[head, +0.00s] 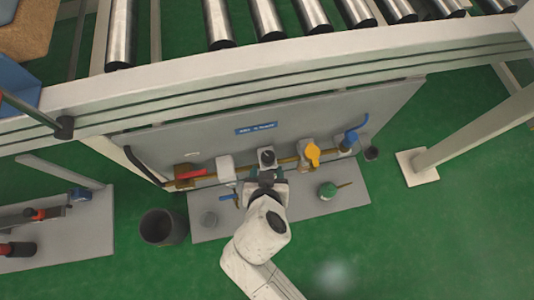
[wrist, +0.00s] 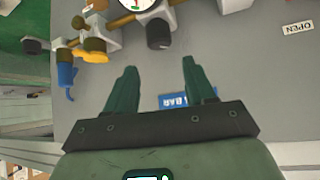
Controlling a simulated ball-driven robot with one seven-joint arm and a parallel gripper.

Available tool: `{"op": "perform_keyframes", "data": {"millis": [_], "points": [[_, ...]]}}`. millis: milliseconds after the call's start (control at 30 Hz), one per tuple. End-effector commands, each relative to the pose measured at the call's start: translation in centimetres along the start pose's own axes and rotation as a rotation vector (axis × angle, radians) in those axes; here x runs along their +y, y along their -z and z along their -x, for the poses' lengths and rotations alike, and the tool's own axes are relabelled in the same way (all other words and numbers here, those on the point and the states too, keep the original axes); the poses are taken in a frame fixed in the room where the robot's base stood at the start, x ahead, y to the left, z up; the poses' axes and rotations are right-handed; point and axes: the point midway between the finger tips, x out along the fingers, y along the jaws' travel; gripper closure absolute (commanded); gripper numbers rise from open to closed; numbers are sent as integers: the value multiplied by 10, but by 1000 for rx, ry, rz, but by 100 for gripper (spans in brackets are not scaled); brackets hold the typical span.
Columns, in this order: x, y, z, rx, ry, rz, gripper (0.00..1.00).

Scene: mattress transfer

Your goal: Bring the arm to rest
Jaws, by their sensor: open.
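My gripper (head: 267,176) is at the end of my white arm, which reaches out to the pipe fittings on a grey panel (head: 385,105). In the wrist view my gripper (wrist: 160,75) shows two green fingers spread apart with nothing between them. A dark round knob (wrist: 158,32) is beyond the fingertips, apart from them in the picture. A blue label (wrist: 172,101) on the panel shows between the fingers. In the head view the wrist partly hides the fittings behind it.
The panel carries a red-handled valve (head: 195,174), a white box (head: 225,166), a yellow handle (head: 313,154) and a blue handle (head: 352,135). A grey bin (head: 162,228) stands left of the base plate (head: 345,197), which holds a green item (head: 327,190). A conveyor frame (head: 250,60) runs behind.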

Motion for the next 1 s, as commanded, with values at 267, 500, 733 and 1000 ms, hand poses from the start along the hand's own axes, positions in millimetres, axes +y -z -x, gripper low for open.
{"op": "perform_keyframes", "data": {"millis": [267, 500, 733, 1000], "points": [[0, 0, 0, 0, 1, 1, 46], [0, 0, 0, 0, 1, 0, 46], [56, -5, -6, -101, -83, -28, 46], [204, -50, 22, -453, -178, -77, 46]]}}
